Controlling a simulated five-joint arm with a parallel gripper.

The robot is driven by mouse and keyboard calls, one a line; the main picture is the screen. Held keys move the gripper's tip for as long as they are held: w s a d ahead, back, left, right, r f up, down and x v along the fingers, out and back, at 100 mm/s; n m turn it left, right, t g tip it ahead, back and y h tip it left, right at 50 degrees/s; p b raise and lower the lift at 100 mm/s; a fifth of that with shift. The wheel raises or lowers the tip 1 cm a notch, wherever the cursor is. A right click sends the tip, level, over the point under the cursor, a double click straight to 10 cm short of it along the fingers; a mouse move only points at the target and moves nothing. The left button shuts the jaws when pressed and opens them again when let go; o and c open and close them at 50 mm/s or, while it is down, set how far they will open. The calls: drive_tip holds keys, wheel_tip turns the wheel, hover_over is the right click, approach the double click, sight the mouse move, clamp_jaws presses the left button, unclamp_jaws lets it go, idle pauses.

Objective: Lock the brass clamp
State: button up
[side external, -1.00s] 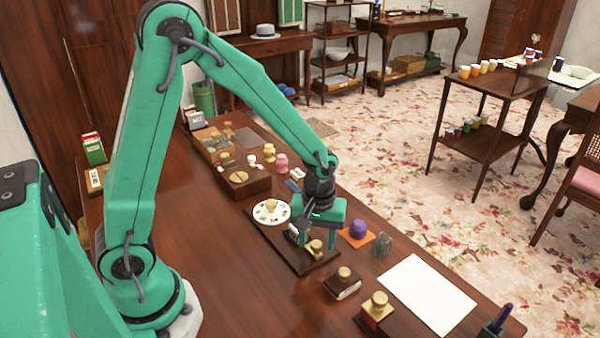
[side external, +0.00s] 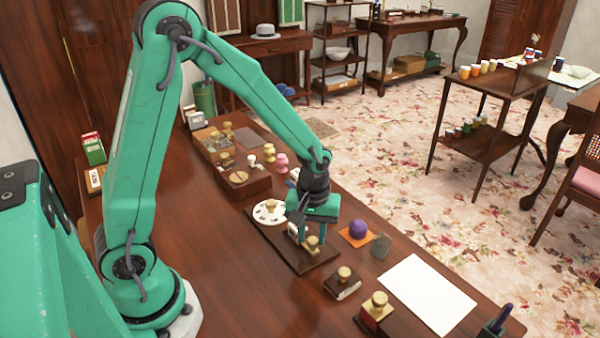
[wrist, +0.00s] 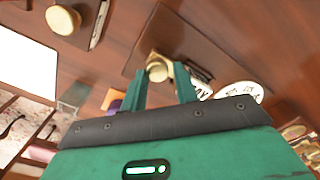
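The brass clamp (side external: 312,243) sits on a dark wooden board (side external: 262,228) beside a round white dial plate (side external: 263,219). Its rounded brass knob also shows in the wrist view (wrist: 158,69), near the fingertips. My green gripper (side external: 307,240) is low over the board, right at the clamp. In the wrist view my two fingers (wrist: 160,72) are apart, one on each side of the knob. I cannot tell whether they touch it. The gripper hides part of the clamp in the side view.
A purple dome on an orange mat (side external: 351,241) stands just right of the board. A knobbed stamp (side external: 343,285), another stamp (side external: 376,312) and a white sheet (side external: 428,294) lie nearer the front. Bare tabletop (side external: 225,270) is clear left of the board.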

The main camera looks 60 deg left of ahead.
sight(311, 238)
drive_tip(key=o, duration=0.3)
drive_tip(key=shift+r, duration=3.95)
drive_tip(key=shift+r, duration=0.1)
drive_tip(key=shift+s+a+r+m+t, duration=0.35)
drive_tip(key=shift+s+r+m+t, duration=0.6)
drive_tip(key=shift+s+r+m, duration=0.9)
drive_tip(key=shift+s+a+r+m+t, duration=0.35)
drive_tip(key=shift+s+r+m+t, duration=0.7)
drive_tip(key=shift+s+r, duration=1.45)
drive_tip(key=shift+s+a+r+m+t, duration=0.35)
drive_tip(key=shift+s+r+m+t, duration=0.45)
drive_tip(key=shift+s+r+m, duration=1.3)
